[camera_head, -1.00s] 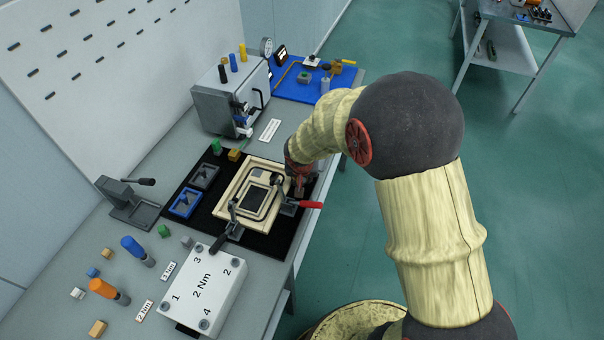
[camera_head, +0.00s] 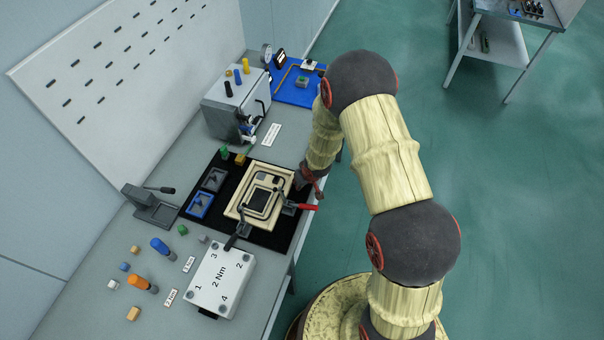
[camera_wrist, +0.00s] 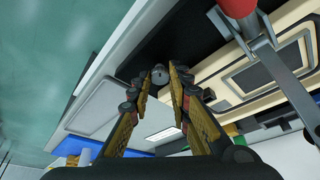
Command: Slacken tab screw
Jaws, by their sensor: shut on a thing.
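A small grey round knob, seemingly the tab screw (camera_wrist: 159,76), shows at the fingertips in the wrist view, near the edge of the black mat (camera_wrist: 197,38). My gripper (camera_wrist: 167,74) is shut on it, with a finger on each side. In the head view my gripper (camera_head: 313,184) is small and partly hidden by my arm, at the right edge of the beige panel fixture (camera_head: 237,213). The screw cannot be made out there. The fixture also shows in the wrist view (camera_wrist: 216,98), to the right of the fingers.
A clamp with a red handle (camera_head: 307,207) lies close to my gripper; its red end (camera_wrist: 238,8) shows in the wrist view. A second dark clamp (camera_head: 238,235) stands at the fixture's front. A white 2 Nm box (camera_head: 228,270) and orange (camera_head: 140,283) and blue (camera_head: 160,246) drivers stand nearer.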

